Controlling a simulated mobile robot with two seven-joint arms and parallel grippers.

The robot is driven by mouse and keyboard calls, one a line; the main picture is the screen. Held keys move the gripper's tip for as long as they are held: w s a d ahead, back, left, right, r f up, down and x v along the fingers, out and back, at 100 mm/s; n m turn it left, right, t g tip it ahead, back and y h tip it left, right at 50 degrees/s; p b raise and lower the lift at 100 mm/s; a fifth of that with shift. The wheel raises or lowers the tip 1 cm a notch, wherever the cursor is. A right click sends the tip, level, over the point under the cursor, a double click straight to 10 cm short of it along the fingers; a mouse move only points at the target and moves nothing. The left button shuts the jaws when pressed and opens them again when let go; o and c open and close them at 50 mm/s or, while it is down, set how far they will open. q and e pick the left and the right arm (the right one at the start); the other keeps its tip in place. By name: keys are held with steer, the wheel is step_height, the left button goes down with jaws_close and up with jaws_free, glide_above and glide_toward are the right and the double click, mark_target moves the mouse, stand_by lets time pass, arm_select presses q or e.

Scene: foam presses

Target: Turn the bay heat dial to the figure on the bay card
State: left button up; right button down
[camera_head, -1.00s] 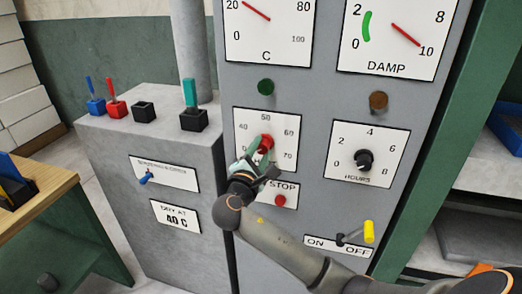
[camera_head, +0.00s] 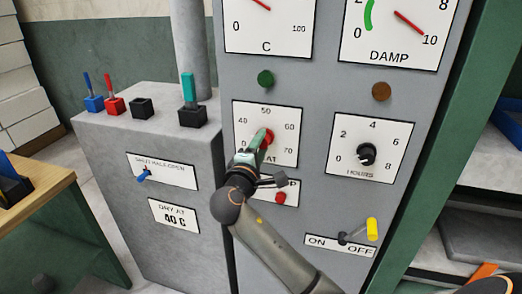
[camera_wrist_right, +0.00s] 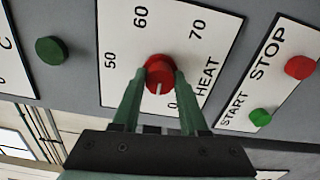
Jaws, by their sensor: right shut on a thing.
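The red heat dial (camera_head: 268,136) sits on a white scale plate (camera_head: 294,108) marked 40, 50, 60 and 70. My right gripper (camera_head: 262,140) is at the dial, its jaws shut on it. In the right wrist view the two green fingers (camera_wrist_right: 158,82) pinch the dial (camera_wrist_right: 159,66) from both sides. Its white mark points down toward the gripper, away from the 60. The figure it meets is hidden by the gripper. My left gripper is not in view.
The start/stop plate (camera_head: 292,188) with a red button (camera_head: 280,198) is just below the dial. An hours dial (camera_head: 366,155) is to the right, with a yellow-handled on/off lever (camera_head: 371,229) below. A green lamp (camera_head: 265,78) is above. Several levers stand on the left cabinet.

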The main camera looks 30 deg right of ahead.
steer(key=m+b, duration=0.1)
steer(key=m, duration=0.2)
steer(key=shift+f+b, duration=0.25)
steer(key=shift+b, duration=0.15)
steer(key=shift+r+m+b, duration=0.15)
steer(key=shift+m+b, duration=1)
steer(key=shift+m, duration=0.55)
steer(key=shift+c, duration=2.2)
jaws_free()
steer(key=shift+r, duration=0.1)
